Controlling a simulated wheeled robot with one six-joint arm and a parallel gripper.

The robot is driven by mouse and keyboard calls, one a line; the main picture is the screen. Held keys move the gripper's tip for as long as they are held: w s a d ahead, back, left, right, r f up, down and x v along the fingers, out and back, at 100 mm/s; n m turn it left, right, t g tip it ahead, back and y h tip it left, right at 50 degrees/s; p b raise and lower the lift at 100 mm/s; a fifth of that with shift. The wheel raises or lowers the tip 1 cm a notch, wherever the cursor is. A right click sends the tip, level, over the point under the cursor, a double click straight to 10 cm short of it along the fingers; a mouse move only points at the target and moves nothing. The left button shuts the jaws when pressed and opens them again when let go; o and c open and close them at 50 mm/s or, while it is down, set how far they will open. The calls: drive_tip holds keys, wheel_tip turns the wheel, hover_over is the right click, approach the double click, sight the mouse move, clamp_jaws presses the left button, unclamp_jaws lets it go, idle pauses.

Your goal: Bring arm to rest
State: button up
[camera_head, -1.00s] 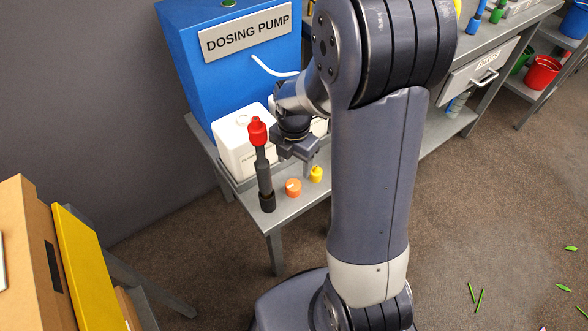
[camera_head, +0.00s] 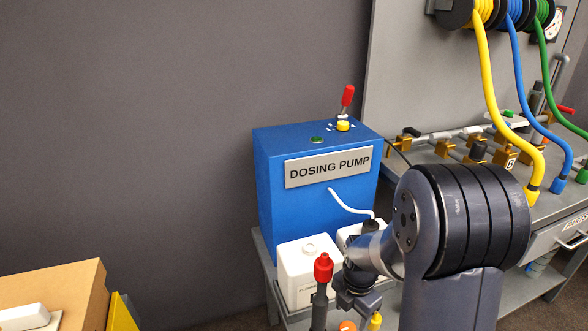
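My arm (camera_head: 452,300) is bent in front of the bench at the lower right. My gripper (camera_head: 357,303) points down near the front of the two white jugs, just right of a dark upright rod with a red top (camera_head: 323,268). Its fingertips are small and partly hidden, so I cannot tell whether it is open or shut. I see nothing clearly held in it.
A blue dosing pump (camera_head: 272,190) with a red lever (camera_head: 347,96) stands behind the white jug (camera_head: 296,262). Yellow (camera_head: 487,75), blue and green hoses hang at the right above brass valves (camera_head: 470,155). A cardboard box (camera_head: 60,285) is at lower left.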

sight(349, 327)
wheel_tip(349, 327, down, 7)
drive_tip(key=shift+f+b, duration=0.2)
drive_tip(key=shift+b, duration=0.7)
wheel_tip(349, 327, up, 4)
drive_tip(key=shift+f+p, duration=0.2)
drive_tip(key=shift+p, duration=0.5)
drive_tip(key=shift+r, duration=0.6)
drive_tip(key=shift+f, duration=0.1)
